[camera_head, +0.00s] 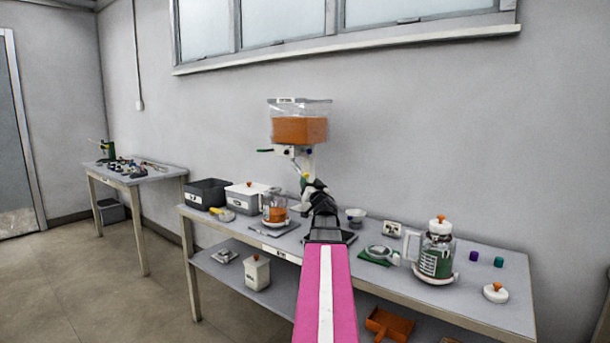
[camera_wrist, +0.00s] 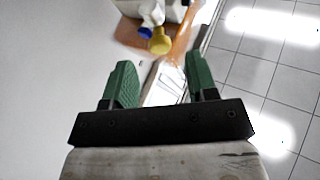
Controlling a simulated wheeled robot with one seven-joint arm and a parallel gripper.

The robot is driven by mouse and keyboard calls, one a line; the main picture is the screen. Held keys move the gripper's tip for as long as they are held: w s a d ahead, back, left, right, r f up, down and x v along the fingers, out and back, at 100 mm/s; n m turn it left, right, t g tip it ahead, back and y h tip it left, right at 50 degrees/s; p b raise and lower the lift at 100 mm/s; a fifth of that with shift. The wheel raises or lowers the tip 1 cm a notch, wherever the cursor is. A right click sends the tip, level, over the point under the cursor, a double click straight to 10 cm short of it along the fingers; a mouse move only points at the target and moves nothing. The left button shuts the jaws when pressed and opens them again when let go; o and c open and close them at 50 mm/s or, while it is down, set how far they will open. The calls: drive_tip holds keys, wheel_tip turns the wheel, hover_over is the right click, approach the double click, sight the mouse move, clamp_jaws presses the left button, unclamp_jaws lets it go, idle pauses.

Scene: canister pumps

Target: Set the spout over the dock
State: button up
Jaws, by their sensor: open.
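A dispenser with a clear hopper (camera_head: 299,122) of orange contents is at the back of the bench. Under it is a white body (camera_head: 293,151) with a green lever; its lower part is partly hidden by my arm. My gripper (camera_head: 308,183) is in front of that lower part. In the wrist view my gripper (camera_wrist: 160,64) has two green fingers apart with nothing between them. I cannot tell which part is the spout or which fixture is the dock.
A jar of orange contents (camera_head: 274,208) stands on a dark mat left of my arm. A green-labelled canister (camera_head: 436,254) with an orange knob, a green pad (camera_head: 375,257) and small caps are to the right. Bins (camera_head: 207,192) stand at the left end.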

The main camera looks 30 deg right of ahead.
sight(307, 176)
drive_tip(key=x, duration=0.7)
clamp_jaws()
